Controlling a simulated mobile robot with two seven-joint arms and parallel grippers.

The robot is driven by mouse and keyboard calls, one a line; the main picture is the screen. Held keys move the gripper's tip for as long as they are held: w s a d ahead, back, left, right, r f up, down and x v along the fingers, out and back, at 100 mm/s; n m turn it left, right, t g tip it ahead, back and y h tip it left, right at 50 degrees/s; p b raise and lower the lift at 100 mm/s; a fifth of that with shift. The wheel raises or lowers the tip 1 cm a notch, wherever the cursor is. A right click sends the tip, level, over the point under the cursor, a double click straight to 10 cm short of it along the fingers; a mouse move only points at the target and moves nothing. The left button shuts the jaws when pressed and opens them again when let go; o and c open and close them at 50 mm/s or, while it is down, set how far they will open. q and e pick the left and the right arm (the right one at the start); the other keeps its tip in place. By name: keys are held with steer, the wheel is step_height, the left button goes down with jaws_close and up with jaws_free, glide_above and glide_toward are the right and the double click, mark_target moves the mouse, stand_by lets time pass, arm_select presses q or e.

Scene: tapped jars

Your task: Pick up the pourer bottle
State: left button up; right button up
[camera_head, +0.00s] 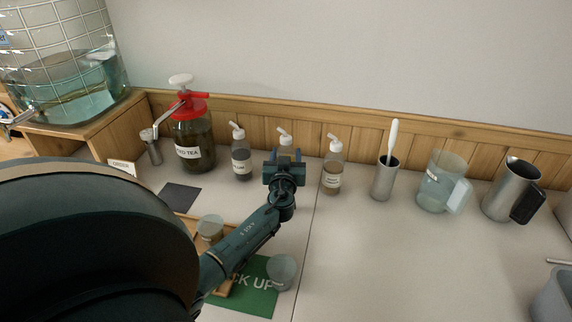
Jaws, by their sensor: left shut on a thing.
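Three clear pourer bottles with white spouts stand in a row near the back wall: a left one (241,158), a middle one (286,147) and a right one (333,172). My left arm reaches in from the lower left. My left gripper (286,160) is at the middle bottle and shut on it. The gripper hides most of this bottle; its white spout and upper part show above. I cannot tell whether its base touches the counter. The left and right bottles stand upright, apart from the gripper, with labels. My right gripper is not in view.
A red-topped tea jar (192,137) stands at left, near a large water jar (66,70) on a wooden stand. A steel cup (384,181), measuring jug (438,185) and steel pitcher (509,190) stand at right. A green mat (255,300) lies in front.

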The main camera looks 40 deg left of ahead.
arm_select(q)
steer(key=shift+c, duration=0.9)
steer(key=shift+r, duration=0.1)
step_height(320, 180, up, 10)
steer(key=shift+f, duration=0.1)
stand_by(0.4)
